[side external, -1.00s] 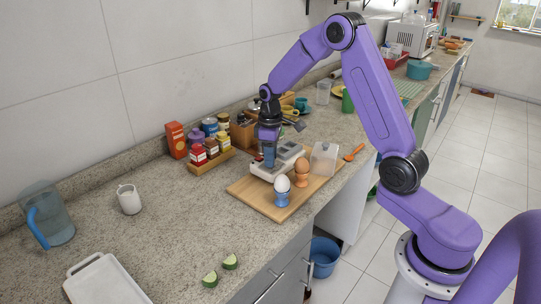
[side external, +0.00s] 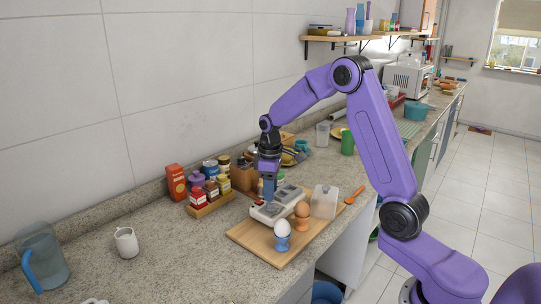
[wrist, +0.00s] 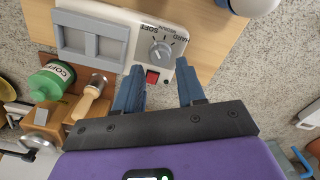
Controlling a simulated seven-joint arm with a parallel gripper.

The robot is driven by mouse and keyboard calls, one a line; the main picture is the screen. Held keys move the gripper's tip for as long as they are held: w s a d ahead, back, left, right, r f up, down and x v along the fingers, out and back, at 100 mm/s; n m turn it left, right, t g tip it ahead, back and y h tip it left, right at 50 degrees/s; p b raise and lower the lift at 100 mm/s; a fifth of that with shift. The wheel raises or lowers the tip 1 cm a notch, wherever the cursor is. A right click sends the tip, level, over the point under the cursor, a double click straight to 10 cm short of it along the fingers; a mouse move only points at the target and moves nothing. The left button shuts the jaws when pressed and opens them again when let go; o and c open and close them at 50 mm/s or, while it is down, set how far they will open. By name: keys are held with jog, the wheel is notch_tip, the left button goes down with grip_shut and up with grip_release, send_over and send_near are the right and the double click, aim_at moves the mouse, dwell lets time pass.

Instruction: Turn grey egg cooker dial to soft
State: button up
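The grey-white egg cooker (side external: 265,214) sits on a wooden board in the side view. In the wrist view the cooker (wrist: 122,19) shows its round grey dial (wrist: 160,52), with SOFT, a middle label and HARD around it. SOFT is on the left of the dial and HARD on the right. I cannot tell clearly where the dial points. A red switch (wrist: 153,76) sits just below it. My gripper (wrist: 160,76) is open, blue fingers apart, with the dial beyond the tips and between their lines. In the side view my gripper (side external: 268,198) points down at the cooker; the dial is hidden.
On the board (side external: 285,251) stand a white egg (side external: 282,230) and a brown egg (side external: 302,209) in cups, close to the cooker, and a clear container (side external: 324,202). A spice rack (side external: 211,205) stands left. The counter at front left is mostly clear.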

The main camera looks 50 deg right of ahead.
aim_at(270, 203)
notch_tip(270, 203, up, 14)
jog(key=shift+f, duration=0.2)
jog(key=shift+a, duration=0.1)
dwell(0.4)
jog(key=s+a+f+n, duration=0.3)
jog(key=s+a, duration=1)
jog(key=s, duration=0.1)
jog(key=s+f+n, duration=0.2)
jog(key=s, duration=0.8)
jog(key=s+f+n, duration=0.2)
jog(key=s+f, duration=0.1)
jog(key=s, duration=0.6)
jog(key=shift+s, duration=0.35)
